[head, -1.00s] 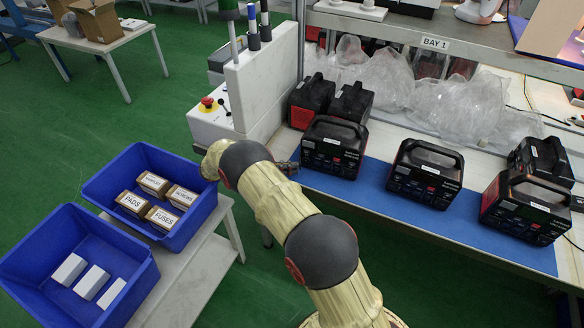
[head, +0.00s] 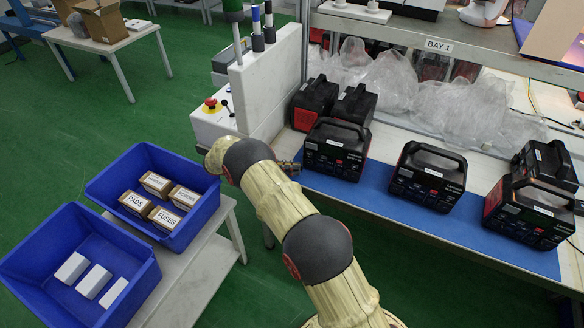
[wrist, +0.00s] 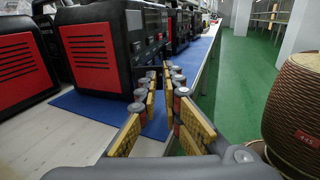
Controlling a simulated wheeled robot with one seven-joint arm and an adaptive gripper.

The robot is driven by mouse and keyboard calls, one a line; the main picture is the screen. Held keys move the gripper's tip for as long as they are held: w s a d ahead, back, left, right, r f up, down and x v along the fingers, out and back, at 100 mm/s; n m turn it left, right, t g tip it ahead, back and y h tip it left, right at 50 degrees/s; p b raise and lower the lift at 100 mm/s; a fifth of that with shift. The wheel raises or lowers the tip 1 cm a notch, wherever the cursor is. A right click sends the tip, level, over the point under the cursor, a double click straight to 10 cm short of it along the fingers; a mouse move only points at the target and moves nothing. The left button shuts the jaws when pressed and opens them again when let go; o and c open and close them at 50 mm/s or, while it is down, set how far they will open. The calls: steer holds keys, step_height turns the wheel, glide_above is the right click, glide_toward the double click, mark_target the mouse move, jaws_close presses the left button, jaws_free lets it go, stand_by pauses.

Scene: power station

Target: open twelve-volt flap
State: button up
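Several black power stations with carry handles stand along the bench. The one nearest my gripper (head: 336,148) has a dark front panel with small sockets and red marks; I cannot make out a twelve-volt flap on it at this size. My gripper (head: 290,168) is just left of its front, apart from it and partly hidden behind my arm. In the wrist view my gripper (wrist: 168,108) is open and empty, with a narrow gap between its yellow-padded fingers. The station's red-vented side (wrist: 88,50) is ahead and left; its front shows only edge-on.
A blue mat (head: 400,200) runs along the bench front. Other stations (head: 427,175) stand to the right, with clear plastic bags (head: 385,80) behind. A white control box with a red button (head: 210,104) and two blue bins (head: 75,265) are on the left.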

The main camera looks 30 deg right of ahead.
steer(key=o, duration=0.3)
steer(key=shift+s+t, duration=0.15)
steer(key=shift+t, duration=0.15)
stand_by(0.3)
